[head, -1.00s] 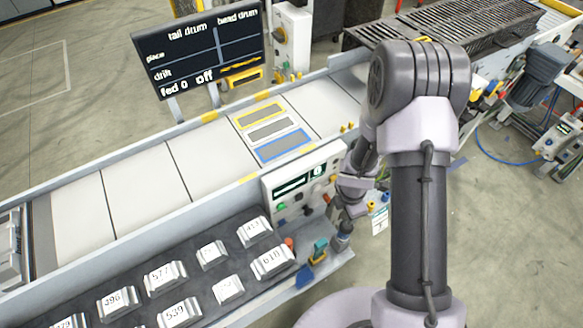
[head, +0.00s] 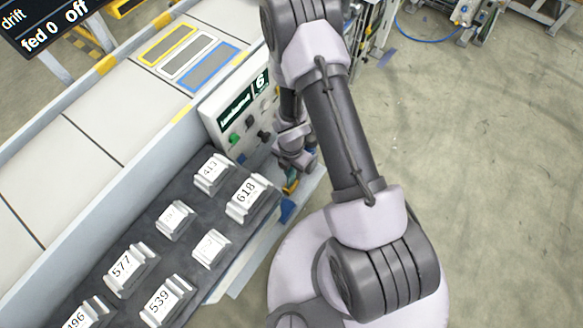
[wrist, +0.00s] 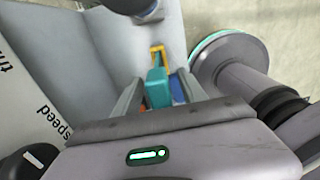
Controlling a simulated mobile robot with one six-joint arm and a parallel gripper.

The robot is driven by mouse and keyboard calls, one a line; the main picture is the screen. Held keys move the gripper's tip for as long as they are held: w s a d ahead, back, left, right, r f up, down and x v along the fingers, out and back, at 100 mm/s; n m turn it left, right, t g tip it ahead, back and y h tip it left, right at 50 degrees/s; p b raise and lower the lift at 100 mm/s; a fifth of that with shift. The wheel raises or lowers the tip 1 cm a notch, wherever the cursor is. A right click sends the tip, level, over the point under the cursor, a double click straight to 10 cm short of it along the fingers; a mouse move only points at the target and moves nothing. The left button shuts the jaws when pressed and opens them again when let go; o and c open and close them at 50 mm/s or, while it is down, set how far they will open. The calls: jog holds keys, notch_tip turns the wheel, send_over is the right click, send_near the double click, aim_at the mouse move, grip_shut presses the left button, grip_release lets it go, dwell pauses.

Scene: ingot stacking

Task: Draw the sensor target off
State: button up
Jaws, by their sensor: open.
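A small teal block (wrist: 157,88), which looks like the sensor target, stands at the end of the bench ledge beside the control box. It also shows in the head view (head: 291,186), partly covered by my wrist. In the wrist view my gripper (wrist: 160,90) is open, with one finger on each side of the teal block and gaps visible. I cannot tell how deep the block sits between the fingers. A yellow piece (wrist: 157,50) is behind it and a blue piece (wrist: 178,88) is at its right.
The control box (head: 240,108) with its lit display and knobs stands close to my wrist. Several numbered ingots (head: 130,268) lie on the dark mat (head: 85,288). A conveyor (head: 90,125) with outlined pads runs behind. Open floor (head: 490,170) is at the right.

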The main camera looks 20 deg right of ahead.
jog(key=shift+f, duration=0.6)
jog(key=shift+r, duration=0.1)
grip_shut()
jog(key=shift+r+p, duration=0.5)
jog(key=shift+r, duration=0.1)
jog(key=shift+r+p, duration=2.4)
jog(key=shift+r, duration=0.05)
